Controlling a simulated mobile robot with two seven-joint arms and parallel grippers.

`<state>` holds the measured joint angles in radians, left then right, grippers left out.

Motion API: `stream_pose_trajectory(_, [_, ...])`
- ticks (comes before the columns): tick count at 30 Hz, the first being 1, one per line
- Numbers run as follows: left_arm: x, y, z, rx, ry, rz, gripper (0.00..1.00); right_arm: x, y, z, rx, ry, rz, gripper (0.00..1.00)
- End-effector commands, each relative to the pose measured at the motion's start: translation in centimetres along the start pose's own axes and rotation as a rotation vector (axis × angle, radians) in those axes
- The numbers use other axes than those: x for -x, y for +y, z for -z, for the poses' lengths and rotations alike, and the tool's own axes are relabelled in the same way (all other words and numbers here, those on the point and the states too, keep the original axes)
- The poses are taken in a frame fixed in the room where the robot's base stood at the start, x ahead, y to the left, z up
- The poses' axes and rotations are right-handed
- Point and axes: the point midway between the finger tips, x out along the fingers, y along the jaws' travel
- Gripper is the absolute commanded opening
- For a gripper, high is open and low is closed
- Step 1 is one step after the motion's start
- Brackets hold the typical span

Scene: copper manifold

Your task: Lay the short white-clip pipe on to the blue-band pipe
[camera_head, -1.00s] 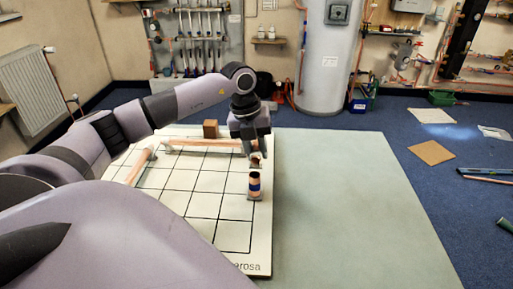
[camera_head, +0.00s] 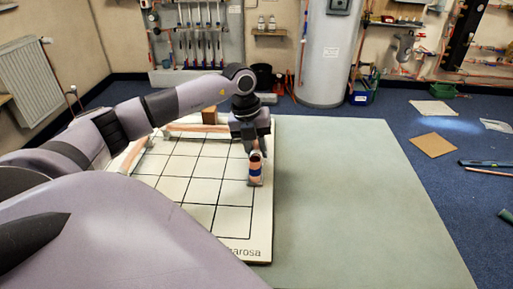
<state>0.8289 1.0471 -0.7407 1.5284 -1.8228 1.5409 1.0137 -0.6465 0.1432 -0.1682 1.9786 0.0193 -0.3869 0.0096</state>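My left gripper (camera_head: 253,145) points down at the right side of the white board. Its fingers are around a small copper piece, which I take to be the short white-clip pipe (camera_head: 255,155); its white clip is not clear here. Directly below stands the blue-band pipe (camera_head: 255,170), a short upright copper piece with a dark blue band, near the board's right edge. The held piece and the blue-band pipe overlap in the picture, and I cannot tell whether they touch. My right gripper is not in view.
The gridded white board (camera_head: 232,222) lies on a pale green table (camera_head: 350,200) whose right part is clear. Long copper pipe (camera_head: 190,127) runs along the board's back, and a brown block (camera_head: 209,117) stands there.

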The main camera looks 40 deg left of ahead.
Motion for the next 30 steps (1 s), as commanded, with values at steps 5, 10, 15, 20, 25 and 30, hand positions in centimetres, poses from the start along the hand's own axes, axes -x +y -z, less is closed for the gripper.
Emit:
stream_pose_trajectory(5, [-0.27,0.04,0.0,0.0,0.0,0.0,0.0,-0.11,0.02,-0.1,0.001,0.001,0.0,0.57])
stream_pose_trajectory(10, [-0.53,0.09,0.0,0.0,0.0,0.0,0.0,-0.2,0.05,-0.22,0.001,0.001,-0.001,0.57])
stream_pose_trajectory(15, [-0.78,0.15,0.01,0.0,0.0,0.0,0.0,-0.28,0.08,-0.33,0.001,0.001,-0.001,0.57])
stream_pose_trajectory(20, [-0.75,0.14,0.0,0.0,0.0,0.0,0.57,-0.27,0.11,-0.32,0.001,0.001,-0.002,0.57])
stream_pose_trajectory(25, [-0.75,0.14,0.01,0.0,0.0,0.0,0.57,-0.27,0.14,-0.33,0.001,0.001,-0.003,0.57])
stream_pose_trajectory(30, [-0.77,0.15,0.02,0.0,0.001,0.0,0.57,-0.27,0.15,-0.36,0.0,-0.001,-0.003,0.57])
